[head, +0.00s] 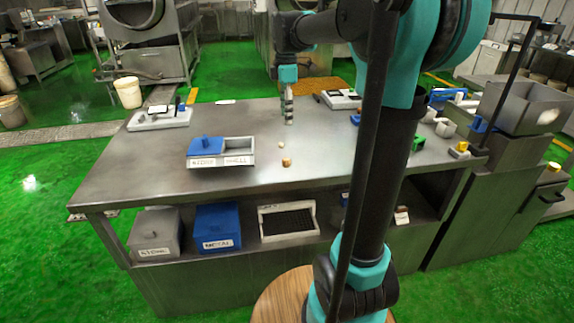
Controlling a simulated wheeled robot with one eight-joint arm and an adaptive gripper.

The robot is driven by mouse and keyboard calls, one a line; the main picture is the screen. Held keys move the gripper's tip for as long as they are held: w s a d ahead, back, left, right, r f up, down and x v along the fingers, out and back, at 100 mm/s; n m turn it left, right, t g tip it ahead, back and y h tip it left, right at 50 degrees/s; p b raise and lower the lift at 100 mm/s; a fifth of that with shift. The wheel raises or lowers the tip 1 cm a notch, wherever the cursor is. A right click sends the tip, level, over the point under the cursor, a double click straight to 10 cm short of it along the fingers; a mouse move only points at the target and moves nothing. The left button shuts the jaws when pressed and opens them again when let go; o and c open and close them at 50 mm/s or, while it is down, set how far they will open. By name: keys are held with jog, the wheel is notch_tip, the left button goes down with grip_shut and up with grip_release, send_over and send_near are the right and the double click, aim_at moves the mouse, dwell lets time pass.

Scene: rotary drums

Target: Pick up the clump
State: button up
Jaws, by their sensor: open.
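A small orange-brown lump (286,162), which looks like the clump, rests on the steel table (130,185) near the middle of its front half. A smaller pale bit (280,144) lies just behind it. I cannot tell for sure which of the two is the clump. My gripper (288,120) points down over the table, behind both pieces and apart from them. Its jaws are open and seen small, with nothing visible between them.
A two-part tray (237,158) with a blue lid (206,146) stands left of the lump. A white tray (160,117) is at the back left. Several blue, green and grey items and a steel bin (520,104) are at the right. The tabletop around the lump is clear.

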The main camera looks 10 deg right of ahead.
send_over(285, 159)
jog(key=f, duration=1.1)
jog(key=shift+w+d+f, duration=0.2)
jog(key=shift+d+f, duration=0.05)
jog(key=shift+f, duration=0.15)
jog(key=shift+s+a+f, duration=0.1)
jog(key=shift+a+f, duration=0.05)
jog(key=shift+f, duration=2.55)
jog(key=c, duration=0.8)
